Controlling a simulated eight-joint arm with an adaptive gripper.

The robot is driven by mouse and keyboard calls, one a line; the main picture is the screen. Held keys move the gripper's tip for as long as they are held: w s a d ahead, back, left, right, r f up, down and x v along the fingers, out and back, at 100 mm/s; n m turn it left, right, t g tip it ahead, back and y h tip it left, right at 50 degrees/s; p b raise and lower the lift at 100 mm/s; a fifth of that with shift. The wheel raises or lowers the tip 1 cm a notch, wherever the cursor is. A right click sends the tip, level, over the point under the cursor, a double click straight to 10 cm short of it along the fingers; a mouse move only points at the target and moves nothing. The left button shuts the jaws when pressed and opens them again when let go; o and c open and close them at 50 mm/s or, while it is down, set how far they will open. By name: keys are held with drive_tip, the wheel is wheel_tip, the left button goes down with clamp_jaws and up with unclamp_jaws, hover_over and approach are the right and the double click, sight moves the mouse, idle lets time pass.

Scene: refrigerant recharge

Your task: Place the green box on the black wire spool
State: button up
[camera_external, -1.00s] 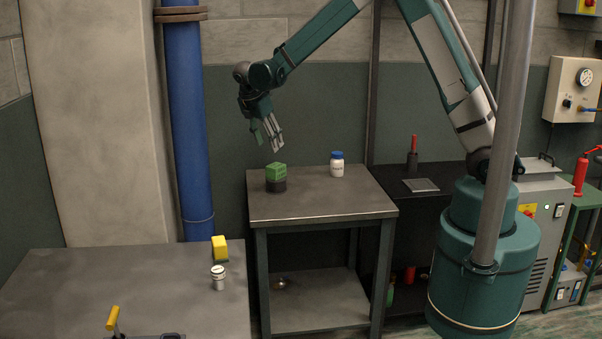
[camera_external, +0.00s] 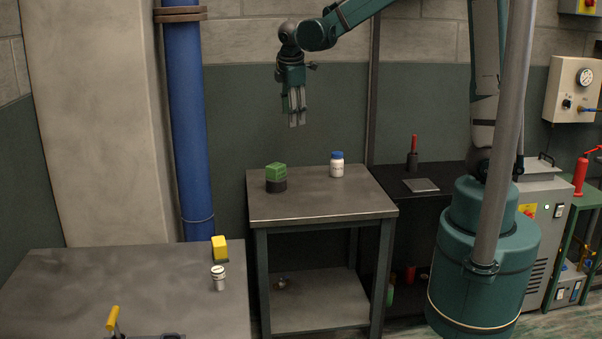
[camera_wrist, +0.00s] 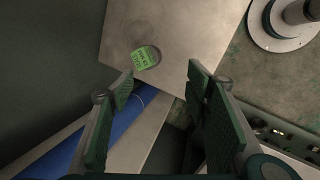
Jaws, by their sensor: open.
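The green box (camera_external: 276,170) rests on top of the black wire spool (camera_external: 276,185), at the left back of the small metal table (camera_external: 320,205). In the wrist view the green box (camera_wrist: 144,57) lies beyond my fingertips, and the spool (camera_wrist: 155,53) shows only as a dark edge beside it. My gripper (camera_external: 297,122) is open and empty, pointing down well above the table, up and to the right of the box. Its two fingers (camera_wrist: 160,85) stand apart in the wrist view with nothing between them.
A white bottle with a blue cap (camera_external: 337,165) stands on the same table, right of the box. A front left table (camera_external: 110,280) holds a yellow block (camera_external: 220,248) and a small white can (camera_external: 218,277). A blue pipe (camera_external: 188,130) rises behind. The table's front is clear.

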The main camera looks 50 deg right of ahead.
drive_tip(key=s+a+r+m+t+y, duration=0.1)
drive_tip(key=s+m, duration=0.5)
drive_tip(key=s, duration=0.9)
drive_tip(key=s+a+r+m+t+y, duration=0.1)
drive_tip(key=s+a+r+m+t, duration=0.2)
drive_tip(key=s, duration=1.1)
drive_tip(key=m+t, duration=0.1)
drive_tip(key=m, duration=0.2)
drive_tip(key=shift+s+y, duration=0.4)
